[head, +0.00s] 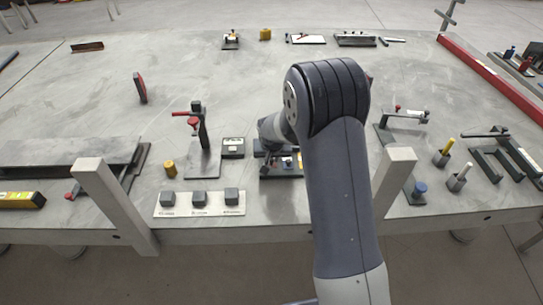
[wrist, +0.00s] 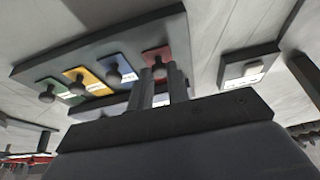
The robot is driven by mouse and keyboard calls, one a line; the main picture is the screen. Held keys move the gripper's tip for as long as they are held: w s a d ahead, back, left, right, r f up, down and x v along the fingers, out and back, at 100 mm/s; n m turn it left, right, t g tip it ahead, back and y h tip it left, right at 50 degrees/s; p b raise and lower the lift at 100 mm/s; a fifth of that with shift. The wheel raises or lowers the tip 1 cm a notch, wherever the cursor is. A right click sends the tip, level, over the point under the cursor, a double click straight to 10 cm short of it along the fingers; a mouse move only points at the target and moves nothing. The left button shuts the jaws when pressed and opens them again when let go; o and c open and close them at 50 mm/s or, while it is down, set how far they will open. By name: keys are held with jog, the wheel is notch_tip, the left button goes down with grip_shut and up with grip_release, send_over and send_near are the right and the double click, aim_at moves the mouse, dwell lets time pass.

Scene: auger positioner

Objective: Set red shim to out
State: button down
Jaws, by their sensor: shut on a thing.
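A dark plate (wrist: 98,48) holds a row of coloured shims with dark knobs: green (wrist: 44,89), yellow (wrist: 80,74), blue (wrist: 115,64) and red. The red shim (wrist: 156,52) is at the right end of the row in the wrist view. My gripper (wrist: 163,72) is shut at the red shim, and its fingers hide the shim's knob. The plate also shows in the head view (head: 281,176), partly behind my arm; the red shim cannot be made out there.
A small box with a white label (wrist: 250,68) lies right of the plate in the wrist view. In the head view a stand with a red clamp (head: 197,125) and a three-button strip (head: 199,212) are to the left. Posts (head: 447,150) stand to the right.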

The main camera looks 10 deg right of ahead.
jog(key=shift+s, duration=0.7)
jog(key=c, duration=1.3)
grip_release()
jog(key=shift+c, duration=0.2)
jog(key=shift+r, duration=0.1)
jog(key=v, duration=1)
jog(key=shift+r+b, duration=0.3)
jog(key=shift+b, duration=0.15)
jog(key=shift+a+f, duration=0.1)
